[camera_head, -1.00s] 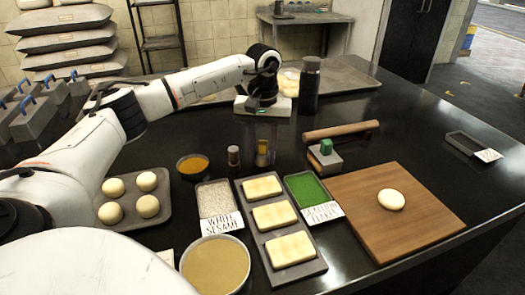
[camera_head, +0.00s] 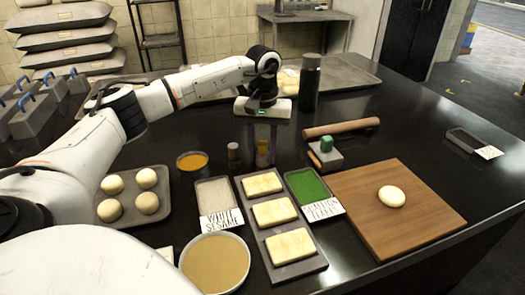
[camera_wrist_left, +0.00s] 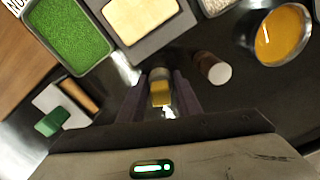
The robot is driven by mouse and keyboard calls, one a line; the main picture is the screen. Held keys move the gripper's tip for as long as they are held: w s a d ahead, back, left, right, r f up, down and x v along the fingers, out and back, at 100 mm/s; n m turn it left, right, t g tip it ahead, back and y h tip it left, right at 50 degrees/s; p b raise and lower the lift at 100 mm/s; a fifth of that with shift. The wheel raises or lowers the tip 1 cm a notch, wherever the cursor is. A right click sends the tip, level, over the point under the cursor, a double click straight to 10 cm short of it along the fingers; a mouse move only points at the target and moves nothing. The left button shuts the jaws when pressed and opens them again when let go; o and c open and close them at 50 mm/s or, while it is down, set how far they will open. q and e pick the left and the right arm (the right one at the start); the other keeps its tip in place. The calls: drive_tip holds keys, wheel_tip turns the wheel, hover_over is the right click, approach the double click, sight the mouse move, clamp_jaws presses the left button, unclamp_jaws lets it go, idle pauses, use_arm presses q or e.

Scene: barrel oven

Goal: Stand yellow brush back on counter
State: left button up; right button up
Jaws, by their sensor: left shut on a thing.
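My left gripper (camera_head: 262,163) reaches in over the middle of the dark counter (camera_head: 420,125) and points down. Its two fingers are shut on the yellow brush (camera_head: 263,147), which looks about upright between them. In the left wrist view, the yellow brush (camera_wrist_left: 160,92) shows end-on between the dark fingers of my left gripper (camera_wrist_left: 164,78). I cannot tell whether the brush's lower end touches the counter. My right gripper is not in view.
A brown-sided shaker (camera_head: 233,154) stands just left of the brush. A bowl of orange liquid (camera_head: 192,163) is further left. The bread tray (camera_head: 307,262) and green flakes tray (camera_head: 308,189) lie in front. A green-handled block (camera_head: 326,152), rolling pin (camera_head: 342,128) and dark bottle (camera_head: 309,82) are nearby.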

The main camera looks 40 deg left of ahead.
use_arm(q)
drive_tip(key=o, duration=1.1)
wheel_tip(320, 180, up, 10)
drive_tip(key=shift+r+p, duration=0.2)
drive_tip(key=shift+p, duration=0.1)
